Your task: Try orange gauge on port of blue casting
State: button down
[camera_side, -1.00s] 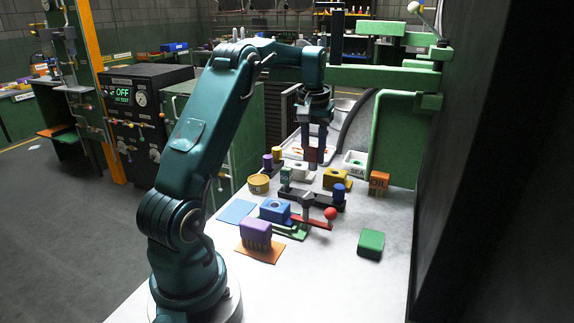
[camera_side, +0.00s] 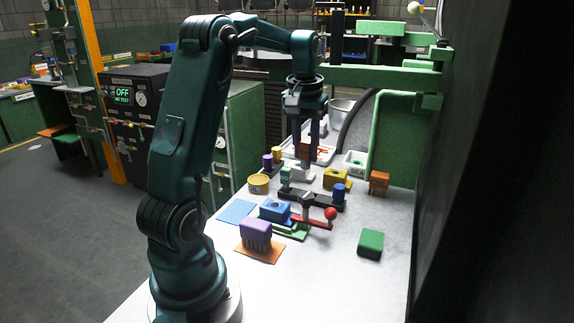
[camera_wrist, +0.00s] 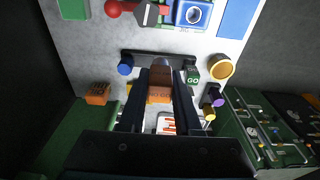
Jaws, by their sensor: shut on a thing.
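The orange gauge (camera_wrist: 159,95) is between the fingers of my gripper (camera_wrist: 159,100) in the wrist view; its lettering looks like "NO GO". In the side view the gauge (camera_side: 305,153) is partly hidden by the fingers of my gripper (camera_side: 307,150), which point down and hold it above the back of the table. The blue casting (camera_side: 275,211) stands nearer the camera, left of the table's middle, apart from my gripper. Its round port faces up, and shows clearly on the casting (camera_wrist: 192,14) at the top of the wrist view.
A dark rack (camera_side: 313,199) bears the green GO gauge (camera_side: 286,177) and a blue piece (camera_side: 339,192). A red-ball lever (camera_side: 330,214) stands beside the blue casting. Purple (camera_side: 255,231), yellow (camera_side: 335,179) and green (camera_side: 371,243) blocks stand around.

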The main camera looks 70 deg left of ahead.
jog(key=s+d, duration=0.9)
jog(key=w+a, duration=0.1)
jog(key=a, duration=0.7)
jog(key=shift+w+a+f, duration=0.25)
jog(key=shift+a+f, duration=0.05)
jog(key=shift+f, duration=2.9)
jog(key=shift+f, duration=0.75)
jog(key=shift+r, duration=0.15)
notch_tip(320, 180, up, 7)
dwell(1.0)
